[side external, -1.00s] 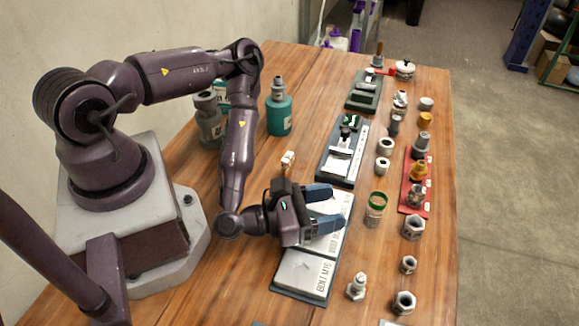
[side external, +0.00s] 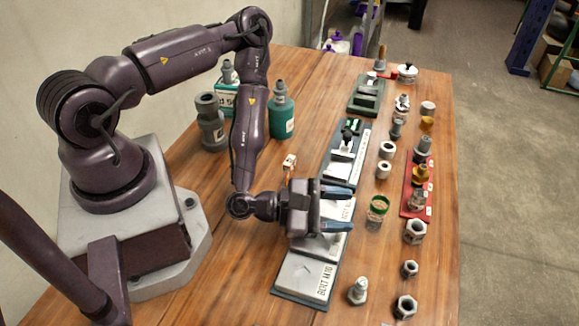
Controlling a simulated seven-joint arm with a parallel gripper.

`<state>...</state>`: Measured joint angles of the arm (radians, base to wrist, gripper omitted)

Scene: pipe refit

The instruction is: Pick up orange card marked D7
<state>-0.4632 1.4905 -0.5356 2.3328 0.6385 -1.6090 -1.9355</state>
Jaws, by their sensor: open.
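I cannot make out an orange card marked D7 in the side external view; no lettering of that kind can be read. A small pale upright piece with a brownish tint (side external: 289,161) stands on the wood behind my gripper, too small to identify. My gripper (side external: 351,209) is open, its two blue-grey fingers apart and pointing right. It is over the pale plates of a dark tray, and nothing shows between the fingers. The gripper body hides part of the tray and the table beneath.
The lettered plate tray (side external: 304,277) lies under and in front of my gripper. A green-rimmed glass cup (side external: 378,208) stands just right of the fingers. Several nuts and fittings line the right side, some on a red strip (side external: 407,203). Teal bottle (side external: 281,112) stands behind.

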